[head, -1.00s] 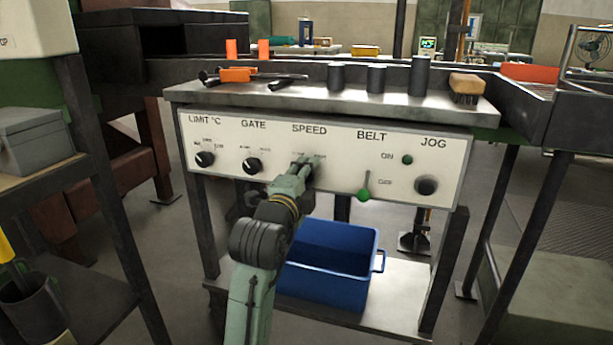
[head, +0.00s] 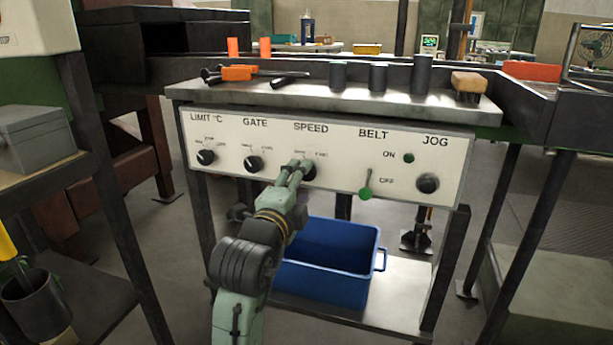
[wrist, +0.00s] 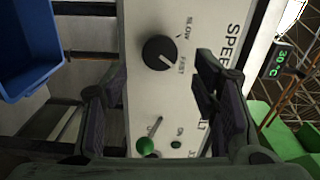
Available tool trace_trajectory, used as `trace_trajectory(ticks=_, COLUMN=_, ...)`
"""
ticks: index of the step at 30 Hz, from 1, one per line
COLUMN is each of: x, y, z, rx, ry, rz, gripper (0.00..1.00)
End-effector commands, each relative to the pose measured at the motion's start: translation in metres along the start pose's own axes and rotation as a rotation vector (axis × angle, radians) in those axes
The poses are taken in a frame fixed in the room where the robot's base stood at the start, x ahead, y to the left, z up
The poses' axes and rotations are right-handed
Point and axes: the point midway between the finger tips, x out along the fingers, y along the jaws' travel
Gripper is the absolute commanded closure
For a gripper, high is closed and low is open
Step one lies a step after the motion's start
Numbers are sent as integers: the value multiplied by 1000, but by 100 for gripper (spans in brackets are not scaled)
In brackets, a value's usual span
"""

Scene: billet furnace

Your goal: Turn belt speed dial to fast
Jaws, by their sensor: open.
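The white control panel (head: 330,190) carries the SPEED dial, a black round knob (head: 310,172) under the SPEED label, partly hidden by my gripper (head: 298,168) in the head view. In the wrist view the knob (wrist: 159,51) is in clear sight, with SLOW and FAST printed beside it. Its white pointer line is turned toward FAST. My gripper (wrist: 160,77) is open, its dark fingers spread on either side of the view. The knob shows beyond the fingertips, with no visible contact in the wrist view.
The LIMIT knob (head: 206,157) and GATE knob (head: 253,163) are to the left. The green-tipped BELT lever (head: 366,190) and JOG button (head: 428,183) are to the right. A blue bin (head: 330,265) stands below.

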Motion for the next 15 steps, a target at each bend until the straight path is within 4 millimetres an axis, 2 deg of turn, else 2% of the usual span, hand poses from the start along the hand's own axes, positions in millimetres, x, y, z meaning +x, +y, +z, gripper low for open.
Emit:
trace_trajectory(ticks=1, x=-12, y=0, z=1, rx=0, ry=-2, rz=-3, gripper=46)
trace_trajectory(ticks=6, x=-44, y=0, z=1, rx=0, ry=-2, rz=-2, gripper=46)
trace_trajectory(ticks=10, x=-58, y=0, z=0, rx=0, ry=-1, rz=-1, gripper=46)
trace_trajectory(ticks=15, x=-65, y=0, z=0, rx=0, ry=1, rz=1, gripper=46)
